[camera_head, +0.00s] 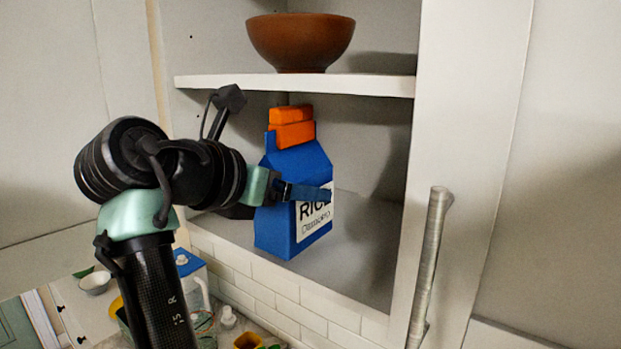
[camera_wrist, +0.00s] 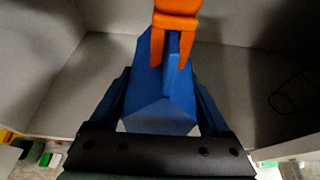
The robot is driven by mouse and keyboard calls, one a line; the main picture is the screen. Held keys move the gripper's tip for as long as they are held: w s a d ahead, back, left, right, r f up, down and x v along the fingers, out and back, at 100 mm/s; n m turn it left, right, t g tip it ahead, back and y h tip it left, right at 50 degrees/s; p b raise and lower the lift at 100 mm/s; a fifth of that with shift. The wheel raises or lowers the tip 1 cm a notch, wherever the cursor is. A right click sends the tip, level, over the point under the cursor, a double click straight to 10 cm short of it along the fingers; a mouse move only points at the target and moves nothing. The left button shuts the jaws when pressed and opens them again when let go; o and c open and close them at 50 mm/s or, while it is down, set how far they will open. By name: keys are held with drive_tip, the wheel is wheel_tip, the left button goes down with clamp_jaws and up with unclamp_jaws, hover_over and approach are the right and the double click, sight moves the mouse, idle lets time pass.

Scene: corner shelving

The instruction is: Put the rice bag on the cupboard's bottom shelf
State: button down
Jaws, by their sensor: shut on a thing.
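The rice bag (camera_head: 287,171) is blue with a white "RICE" label and an orange clip (camera_head: 291,128) on its top. My gripper (camera_head: 305,192) is shut on the bag, with a finger across its front. The bag is upright or slightly tilted, at the cupboard's bottom shelf (camera_head: 362,253). I cannot tell whether its base touches the shelf. In the wrist view, the bag (camera_wrist: 160,104) sits between the two fingers (camera_wrist: 160,120), with the orange clip (camera_wrist: 176,22) above. The bag's underside is hidden there.
A brown bowl (camera_head: 300,41) stands on the upper shelf (camera_head: 300,84), above the bag. The cupboard's right frame carries a long metal handle (camera_head: 429,265). Free room shows on the bottom shelf to the right of the bag. Below is a counter with a blue-capped jug (camera_head: 190,270) and small items.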

sight(311, 179)
drive_tip(key=w+d+p, duration=0.2)
drive_tip(key=shift+w+r, duration=0.3)
drive_tip(key=shift+w, duration=0.05)
drive_tip(key=shift+w+d+f, duration=0.15)
drive_tip(key=shift+w+f, duration=0.05)
drive_tip(key=shift+f+p, duration=0.6)
drive_tip(key=shift+f, duration=0.1)
drive_tip(key=shift+f, duration=0.1)
unclamp_jaws()
drive_tip(key=shift+s+f, duration=0.1)
drive_tip(key=shift+f, duration=0.05)
drive_tip(key=shift+s+a+r+b, duration=0.2)
drive_tip(key=shift+s+a+b, duration=0.05)
drive_tip(key=shift+a+b, duration=0.05)
drive_tip(key=b+v, duration=0.4)
drive_tip(key=v, duration=0.7)
drive_tip(key=shift+s, duration=0.15)
